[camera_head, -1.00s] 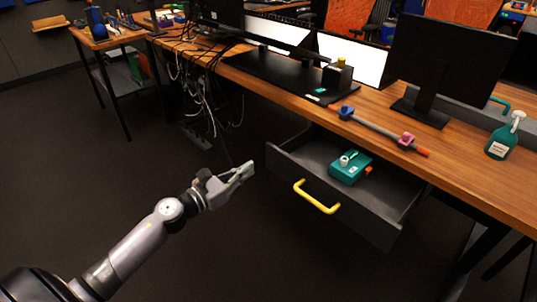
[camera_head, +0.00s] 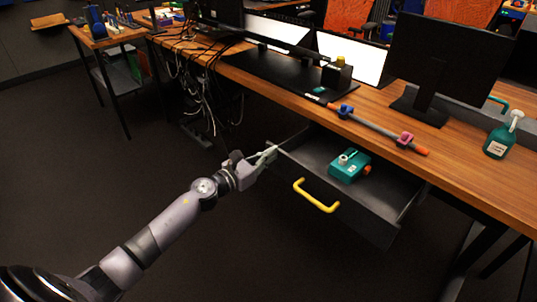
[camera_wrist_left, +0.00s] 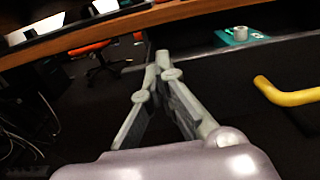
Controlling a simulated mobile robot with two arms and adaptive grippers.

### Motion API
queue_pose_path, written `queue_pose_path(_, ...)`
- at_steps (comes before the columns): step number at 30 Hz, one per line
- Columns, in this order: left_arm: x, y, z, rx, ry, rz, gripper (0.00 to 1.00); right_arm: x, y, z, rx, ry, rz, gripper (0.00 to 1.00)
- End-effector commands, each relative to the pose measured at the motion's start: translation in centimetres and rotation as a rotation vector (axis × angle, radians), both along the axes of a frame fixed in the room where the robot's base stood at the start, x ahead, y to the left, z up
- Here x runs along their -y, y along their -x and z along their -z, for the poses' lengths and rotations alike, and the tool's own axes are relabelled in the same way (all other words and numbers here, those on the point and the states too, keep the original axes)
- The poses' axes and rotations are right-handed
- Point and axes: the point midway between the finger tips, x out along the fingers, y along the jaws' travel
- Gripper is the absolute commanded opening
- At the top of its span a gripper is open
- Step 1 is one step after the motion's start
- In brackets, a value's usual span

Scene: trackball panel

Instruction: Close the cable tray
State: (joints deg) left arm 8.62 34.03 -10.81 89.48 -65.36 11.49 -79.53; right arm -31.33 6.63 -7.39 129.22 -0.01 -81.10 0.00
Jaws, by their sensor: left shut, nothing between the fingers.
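The dark grey drawer (camera_head: 345,208), the likely cable tray, is pulled out under the wooden desk. Its yellow handle (camera_head: 316,195) is on its front; the handle also shows at the right in the left wrist view (camera_wrist_left: 290,95). A teal device (camera_head: 349,166) lies inside. My left gripper (camera_head: 271,151) is shut and empty, at the drawer's front left corner in the head view, left of the handle. In the left wrist view the fingertips (camera_wrist_left: 162,60) overlap the drawer's near corner; I cannot tell whether they touch it. My right gripper is out of view.
Loose cables (camera_head: 200,95) hang under the desk left of the drawer. The floor before the drawer is clear.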

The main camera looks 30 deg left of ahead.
Motion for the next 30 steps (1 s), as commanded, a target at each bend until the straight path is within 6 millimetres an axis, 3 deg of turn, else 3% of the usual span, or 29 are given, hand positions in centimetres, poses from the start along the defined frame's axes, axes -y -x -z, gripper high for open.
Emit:
queue_pose_path(7,0.5,-1.6,0.1,0.002,0.003,0.000,0.00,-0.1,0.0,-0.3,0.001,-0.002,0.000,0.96)
queue_pose_path(9,1.0,-2.8,0.1,0.003,0.003,-0.001,0.00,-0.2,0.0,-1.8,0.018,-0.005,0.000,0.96)
queue_pose_path(18,3.1,-8.6,0.3,0.003,0.003,0.000,0.00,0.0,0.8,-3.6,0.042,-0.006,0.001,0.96)
queue_pose_path(24,4.4,-12.2,0.4,0.002,0.002,-0.001,0.00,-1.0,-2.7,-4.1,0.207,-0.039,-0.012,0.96)
queue_pose_path(30,5.0,-13.8,0.2,0.000,0.001,0.000,0.00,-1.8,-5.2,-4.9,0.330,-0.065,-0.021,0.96)
